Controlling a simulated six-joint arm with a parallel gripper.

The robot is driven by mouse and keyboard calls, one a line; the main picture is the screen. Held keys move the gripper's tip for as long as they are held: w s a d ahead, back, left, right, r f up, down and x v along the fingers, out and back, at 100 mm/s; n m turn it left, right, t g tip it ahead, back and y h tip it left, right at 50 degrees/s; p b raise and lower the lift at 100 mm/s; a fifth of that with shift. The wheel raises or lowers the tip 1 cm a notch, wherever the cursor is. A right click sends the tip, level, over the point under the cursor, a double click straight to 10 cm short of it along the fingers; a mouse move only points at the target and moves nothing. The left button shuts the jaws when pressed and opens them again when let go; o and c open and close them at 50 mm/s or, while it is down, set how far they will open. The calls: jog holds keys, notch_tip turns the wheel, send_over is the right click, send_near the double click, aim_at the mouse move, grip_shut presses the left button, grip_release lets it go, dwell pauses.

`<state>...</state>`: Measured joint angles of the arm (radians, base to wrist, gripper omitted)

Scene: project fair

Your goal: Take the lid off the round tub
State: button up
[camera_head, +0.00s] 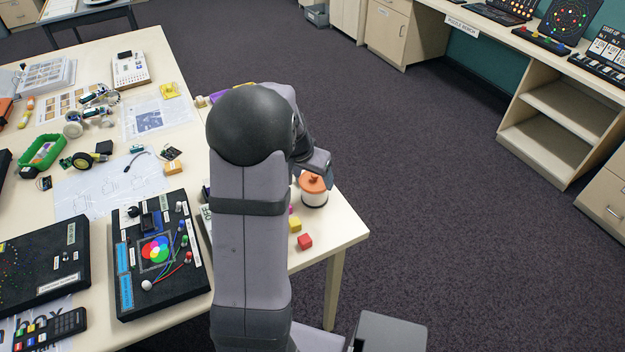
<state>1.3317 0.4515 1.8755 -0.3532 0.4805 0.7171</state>
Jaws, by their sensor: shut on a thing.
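The round tub (315,199) is white and stands upright near the right edge of the pale table, close to its front corner. Its orange lid (313,185) is at the tub's top; I cannot tell whether it rests on the rim or is slightly clear of it. My gripper (313,173) reaches down over the lid from the upper left and is shut on it, apparently at its small raised knob. My arm hides part of the gripper and the table left of the tub.
A red block (305,242) and a yellow block (295,224) lie on the table in front of the tub. A black board with coloured discs (155,250) lies left of my arm. The table edge is close to the tub's right, with open floor (430,200) beyond.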

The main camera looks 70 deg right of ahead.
aim_at(312, 183)
jog(key=s+r+b, duration=0.4)
jog(key=r+b, duration=0.1)
jog(key=r, duration=0.4)
jog(key=s+a+f+b, duration=0.2)
jog(key=s+a+f, duration=0.2)
jog(key=a, duration=0.3)
jog(key=shift+a+f+b, duration=0.15)
jog(key=shift+f+b, duration=0.15)
jog(key=shift+f, duration=0.6)
jog(key=shift+w, duration=0.1)
jog(key=shift+f+p, duration=0.3)
jog(key=shift+f, duration=4.75)
